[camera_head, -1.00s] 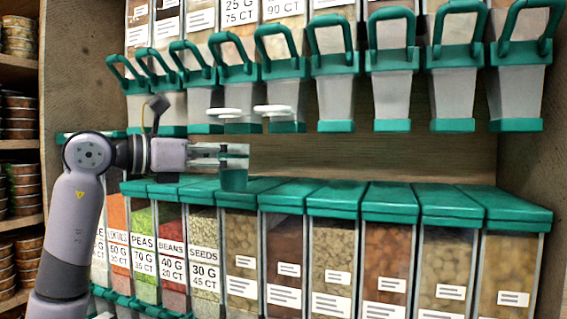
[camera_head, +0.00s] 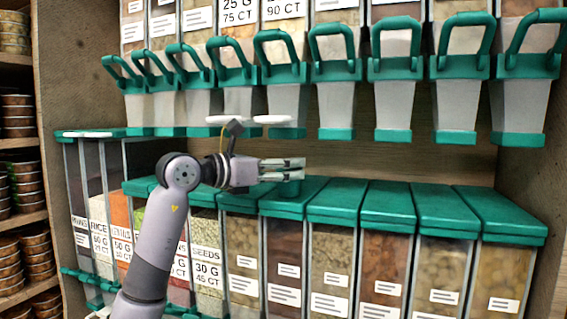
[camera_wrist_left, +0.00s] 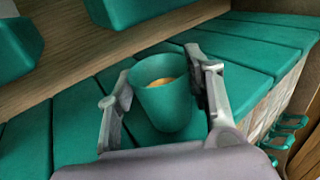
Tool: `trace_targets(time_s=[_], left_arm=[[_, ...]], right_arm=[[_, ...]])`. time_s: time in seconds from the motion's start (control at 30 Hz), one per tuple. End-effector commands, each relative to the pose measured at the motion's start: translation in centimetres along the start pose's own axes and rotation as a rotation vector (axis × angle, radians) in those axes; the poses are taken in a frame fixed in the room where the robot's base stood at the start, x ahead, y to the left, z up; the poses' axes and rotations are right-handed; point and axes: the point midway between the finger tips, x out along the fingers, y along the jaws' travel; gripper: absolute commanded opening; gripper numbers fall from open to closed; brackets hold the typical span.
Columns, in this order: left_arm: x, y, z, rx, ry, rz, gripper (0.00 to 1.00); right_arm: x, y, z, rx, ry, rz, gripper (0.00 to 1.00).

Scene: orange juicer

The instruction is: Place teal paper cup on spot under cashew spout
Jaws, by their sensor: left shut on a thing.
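My left gripper (camera_head: 290,168) is shut on the teal paper cup (camera_head: 290,187) just above the lids of the lower bins and below the upper spouts. In the left wrist view the cup (camera_wrist_left: 164,108) stands nearly upright between the two fingers of my left gripper (camera_wrist_left: 162,90), with something tan inside it. The upper dispensers have teal handles and teal spout ends, such as this spout (camera_head: 338,134). No label readable here says cashew, so I cannot tell which spout is the cashew one. My right gripper is not in view.
A row of lower bins with teal lids (camera_head: 390,203) spans the front. Two white discs (camera_head: 231,120) hang near the spouts above my arm. Open room lies between lids and spouts to the right. Stacked round tins (camera_head: 18,182) fill the left shelves.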

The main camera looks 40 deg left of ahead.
Motion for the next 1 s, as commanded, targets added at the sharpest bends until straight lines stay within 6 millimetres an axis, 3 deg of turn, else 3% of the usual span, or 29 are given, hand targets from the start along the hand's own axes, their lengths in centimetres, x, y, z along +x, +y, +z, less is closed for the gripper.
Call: trace_targets(time_s=[0.33,0.37,0.63,1.0], left_arm=[[-0.03,0.04,-0.53,0.0,0.0,0.001,0.15],[-0.03,0.03,-0.36,0.0,-0.001,0.001,0.49],[-0.02,0.02,-0.33,0.0,0.0,0.001,0.67],[-0.05,-0.01,0.21,-0.001,-0.001,0.0,0.67]], right_arm=[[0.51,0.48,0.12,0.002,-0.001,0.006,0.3],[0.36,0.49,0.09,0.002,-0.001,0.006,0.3],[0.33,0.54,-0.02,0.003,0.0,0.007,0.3],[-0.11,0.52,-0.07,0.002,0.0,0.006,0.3]])
